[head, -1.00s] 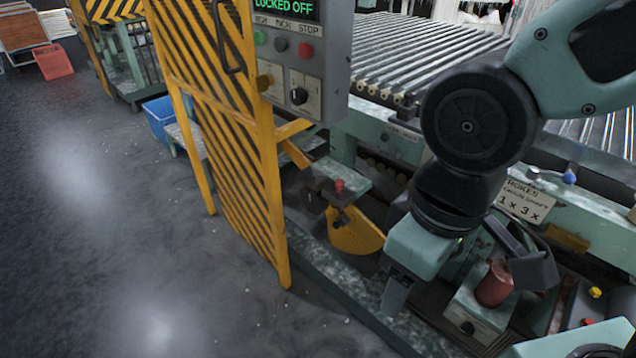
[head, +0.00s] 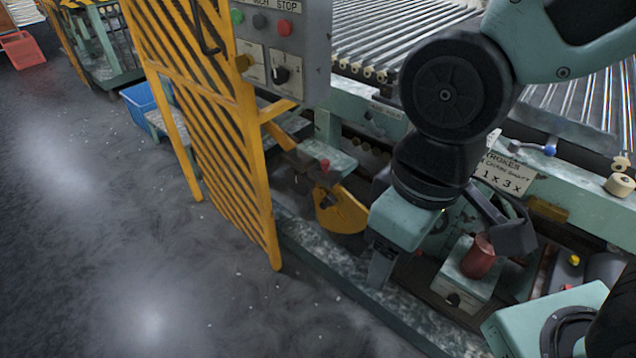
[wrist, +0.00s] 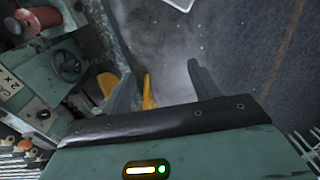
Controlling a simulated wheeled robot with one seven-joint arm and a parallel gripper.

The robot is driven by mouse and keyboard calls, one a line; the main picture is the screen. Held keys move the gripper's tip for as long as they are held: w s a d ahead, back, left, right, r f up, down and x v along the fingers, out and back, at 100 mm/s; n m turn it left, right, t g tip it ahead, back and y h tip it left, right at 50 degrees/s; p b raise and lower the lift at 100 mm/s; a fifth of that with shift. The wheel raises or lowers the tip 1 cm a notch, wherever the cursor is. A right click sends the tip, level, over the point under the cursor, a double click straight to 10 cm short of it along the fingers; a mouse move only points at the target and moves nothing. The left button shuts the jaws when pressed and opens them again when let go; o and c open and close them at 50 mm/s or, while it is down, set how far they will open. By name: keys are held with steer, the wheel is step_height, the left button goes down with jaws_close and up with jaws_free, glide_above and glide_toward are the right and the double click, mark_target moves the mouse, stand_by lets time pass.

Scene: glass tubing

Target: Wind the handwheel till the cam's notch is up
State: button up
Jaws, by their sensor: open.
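The handwheel (wrist: 68,65) is a small dark spoked wheel on a green housing in the wrist view's upper left. In the head view my arm and gripper cover most of that area. A yellow plate (head: 342,212), perhaps the cam, shows left of my gripper in the head view; a yellow piece also shows beside the handwheel in the wrist view (wrist: 107,84). I cannot make out a notch or which way it points. My gripper (wrist: 159,68) is open and empty, with the handwheel to the left of its fingers. In the head view my gripper (head: 381,265) points down.
A yellow-black striped guard (head: 215,130) and a grey control box (head: 285,60) stand left of my arm. A roller conveyor (head: 400,40) lies behind. A red cylinder (head: 480,256) stands on a block right of my gripper.

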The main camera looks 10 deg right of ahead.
steer(key=w+a+f+m+t+y+b, duration=0.2)
steer(key=w+a+f+m+b, duration=0.2)
steer(key=w+f+b, duration=0.45)
steer(key=w+a+f+m+t+y+b, duration=0.1)
steer(key=w+a+f+m+t+b, duration=0.35)
steer(key=f, duration=0.65)
steer(key=w+d+f+m+t+h+b, duration=0.1)
steer(key=w+d+f+m+h+b, duration=0.1)
steer(key=w+d+f+h+b, duration=0.3)
steer(key=w+d+f+m+t+b, duration=0.15)
steer(key=w+f, duration=0.25)
steer(key=f, duration=0.4)
steer(key=s+d+f+m+t+h+b, duration=0.1)
steer(key=d+f+m+h+b, duration=0.2)
steer(key=d+h, duration=0.4)
steer(key=s+d+f+m+t+h+b, duration=0.1)
steer(key=d+f+h+b, duration=0.2)
steer(key=d+h+b, duration=0.4)
steer(key=shift+y, duration=0.6)
steer(key=x, duration=1.7)
steer(key=shift+d+f+b, duration=0.1)
steer(key=shift+d+b, duration=0.2)
steer(key=shift+d, duration=0.05)
